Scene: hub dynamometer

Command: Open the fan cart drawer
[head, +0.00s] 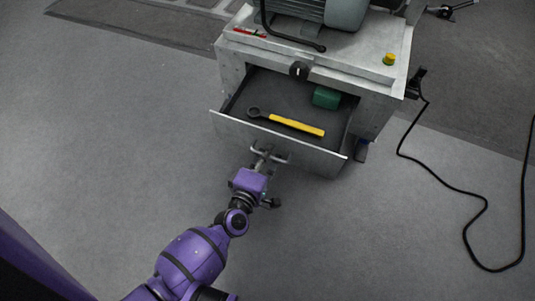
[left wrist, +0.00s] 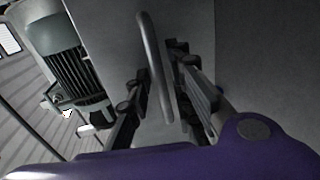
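The fan cart drawer (head: 285,142) stands pulled out from the grey cart, with its inside visible from above. Its handle (head: 281,158) is a metal bar on the front panel. It also shows in the left wrist view as a curved grey bar (left wrist: 152,62). My left gripper (head: 261,156) is at the handle, and in the wrist view its two fingers (left wrist: 160,80) lie close on either side of the bar. It looks shut on the handle, though the contact is partly hidden. My right gripper is not in view.
A wrench with a yellow grip (head: 297,125) and a green block (head: 326,97) lie in the drawer. A motor (head: 345,10) and a small yellow item (head: 389,59) are on the cart top (head: 350,62). A black cable (head: 450,187) lies right. Floor in front is clear.

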